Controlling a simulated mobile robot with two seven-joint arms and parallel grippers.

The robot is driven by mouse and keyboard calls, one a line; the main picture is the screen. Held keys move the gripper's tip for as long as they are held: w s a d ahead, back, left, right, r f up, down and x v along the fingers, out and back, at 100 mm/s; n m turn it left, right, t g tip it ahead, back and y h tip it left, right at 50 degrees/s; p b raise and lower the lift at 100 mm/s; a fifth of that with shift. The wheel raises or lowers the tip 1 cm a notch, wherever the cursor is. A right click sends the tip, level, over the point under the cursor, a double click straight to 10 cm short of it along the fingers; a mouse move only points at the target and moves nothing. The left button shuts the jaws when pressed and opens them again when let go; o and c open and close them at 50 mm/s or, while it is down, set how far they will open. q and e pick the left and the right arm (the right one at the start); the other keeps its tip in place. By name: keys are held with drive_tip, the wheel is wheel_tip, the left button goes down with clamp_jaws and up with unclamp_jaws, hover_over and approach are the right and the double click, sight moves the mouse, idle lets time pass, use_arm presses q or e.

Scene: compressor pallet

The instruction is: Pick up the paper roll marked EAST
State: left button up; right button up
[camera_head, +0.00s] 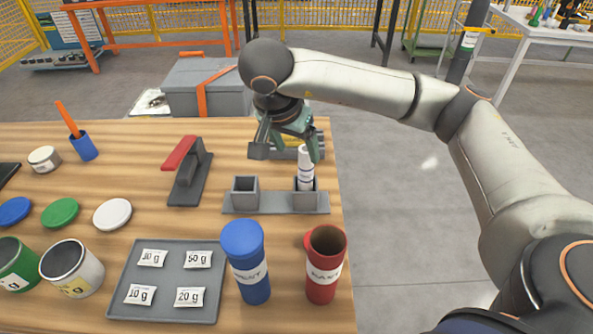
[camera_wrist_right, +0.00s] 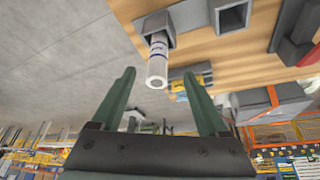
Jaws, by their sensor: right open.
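A white paper roll (camera_head: 305,166) with dark bands stands upright in the right square socket of a grey holder (camera_head: 275,203). Its print is too small to read. My right gripper (camera_head: 289,153) is open and empty, at the roll's upper part on the far side. In the right wrist view, the roll (camera_wrist_right: 157,62) shows beyond the open fingertips (camera_wrist_right: 159,76), roughly midway between them, and no contact is visible. My left gripper is not in view.
The left socket (camera_head: 244,190) is empty. A tray (camera_head: 170,279) holds several packets. The table's right edge is close.

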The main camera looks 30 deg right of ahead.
sight(306, 173)
drive_tip(key=x, duration=0.5)
drive_tip(key=shift+d+f, duration=0.2)
drive_tip(key=shift+f, duration=0.15)
drive_tip(key=shift+x, duration=2.95)
drive_tip(key=shift+c, duration=0.4)
clamp_jaws()
